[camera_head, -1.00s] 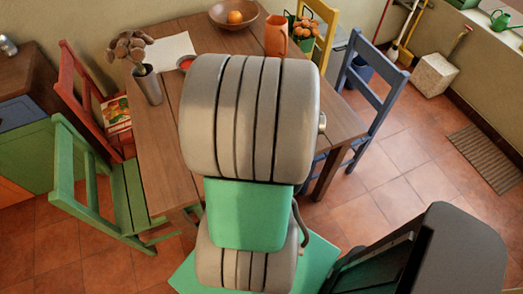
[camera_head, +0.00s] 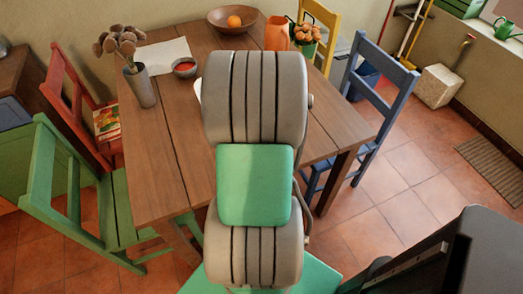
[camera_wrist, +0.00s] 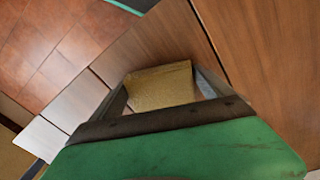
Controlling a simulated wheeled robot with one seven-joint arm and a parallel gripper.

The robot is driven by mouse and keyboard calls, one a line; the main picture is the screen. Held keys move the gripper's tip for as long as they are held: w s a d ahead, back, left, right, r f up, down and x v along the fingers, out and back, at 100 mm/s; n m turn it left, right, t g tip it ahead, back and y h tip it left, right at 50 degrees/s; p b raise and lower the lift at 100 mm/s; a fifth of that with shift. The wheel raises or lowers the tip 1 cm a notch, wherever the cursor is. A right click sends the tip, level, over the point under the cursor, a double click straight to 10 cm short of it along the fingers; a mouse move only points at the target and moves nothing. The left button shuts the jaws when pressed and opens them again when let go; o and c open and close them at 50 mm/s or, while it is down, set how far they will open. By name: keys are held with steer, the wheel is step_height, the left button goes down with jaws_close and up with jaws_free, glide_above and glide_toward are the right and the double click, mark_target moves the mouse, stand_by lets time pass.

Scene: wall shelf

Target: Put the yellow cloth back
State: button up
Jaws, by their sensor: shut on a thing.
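The yellow cloth (camera_wrist: 160,86) shows in the wrist view as a flat, tan-yellow piece between my two grey fingers. My gripper (camera_wrist: 165,97) is shut on it, with the cloth reaching out past the dark bar of the green hand. Brown wooden surfaces lie around and beyond the cloth in the wrist view; I cannot tell whether the cloth touches them. In the head view my own arm hides both the gripper and the cloth.
A wooden table (camera_head: 150,120) carries a flower vase (camera_head: 139,85), white paper (camera_head: 163,53), a small bowl (camera_head: 185,67), a fruit bowl (camera_head: 233,20) and an orange jug (camera_head: 277,34). Green (camera_head: 120,205), red (camera_head: 75,85), yellow (camera_head: 319,25) and blue (camera_head: 372,90) chairs surround it.

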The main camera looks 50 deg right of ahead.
steer(key=o, duration=1.1)
steer(key=shift+f, duration=0.1)
steer(key=shift+c, duration=0.2)
step_height(320, 180, up, 12)
steer(key=w+a+r+n+t, duration=0.1)
steer(key=w+a+n, duration=0.25)
steer(key=a, duration=0.55)
steer(key=w+a+r+n, duration=0.1)
steer(key=w+a+n, duration=0.3)
steer(key=a, duration=0.5)
steer(key=a+f+n+t, duration=0.1)
steer(key=a+n, duration=0.2)
steer(key=a, duration=0.9)
steer(key=shift+s+a+t+p, duration=0.3)
steer(key=shift+a+p, duration=0.05)
steer(key=shift+p, duration=0.05)
